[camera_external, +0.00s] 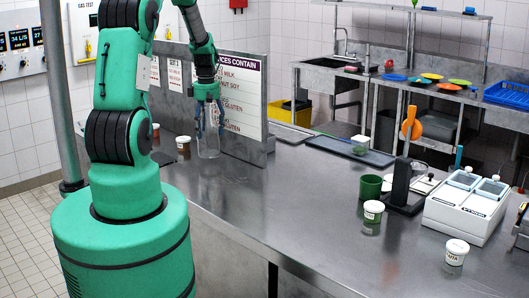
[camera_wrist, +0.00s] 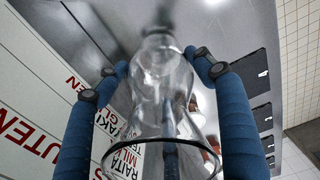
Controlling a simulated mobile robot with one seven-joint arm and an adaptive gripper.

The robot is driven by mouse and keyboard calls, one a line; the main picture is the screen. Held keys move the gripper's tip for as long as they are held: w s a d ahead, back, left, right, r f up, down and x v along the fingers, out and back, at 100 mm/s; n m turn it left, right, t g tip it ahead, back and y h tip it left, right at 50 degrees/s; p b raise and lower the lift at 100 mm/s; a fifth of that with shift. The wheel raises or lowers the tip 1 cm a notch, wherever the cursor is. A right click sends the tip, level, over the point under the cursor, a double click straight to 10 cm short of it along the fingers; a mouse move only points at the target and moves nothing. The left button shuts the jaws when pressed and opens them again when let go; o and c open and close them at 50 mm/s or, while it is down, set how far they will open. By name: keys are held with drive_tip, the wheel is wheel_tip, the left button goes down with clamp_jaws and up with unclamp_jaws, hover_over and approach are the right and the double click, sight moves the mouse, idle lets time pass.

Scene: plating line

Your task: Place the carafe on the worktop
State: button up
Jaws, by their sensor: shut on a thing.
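The carafe (camera_external: 208,141) is clear glass and hangs upright below my gripper (camera_external: 209,112), beside the allergen board at the back left of the worktop (camera_external: 260,205). My gripper is shut on it. In the wrist view, the blue fingers of my gripper (camera_wrist: 159,62) lie on both sides of the carafe (camera_wrist: 152,88), with its round rim towards the camera. The base of the carafe looks at or close to the worktop's surface; I cannot tell whether it touches.
The allergen board (camera_external: 240,80) stands just behind the carafe. A small tub (camera_external: 183,146) is to its left. A green cup (camera_external: 370,187), white tubs (camera_external: 373,211) and a white two-lid container (camera_external: 466,205) are at the right. The middle and front-left worktop is clear.

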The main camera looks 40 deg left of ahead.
sight(207, 107)
drive_tip(key=shift+f, duration=1.65)
drive_tip(key=shift+f, duration=0.15)
drive_tip(key=o, duration=1.7)
drive_tip(key=shift+c, duration=0.2)
wheel_tip(207, 107, up, 12)
drive_tip(key=shift+r, duration=0.15)
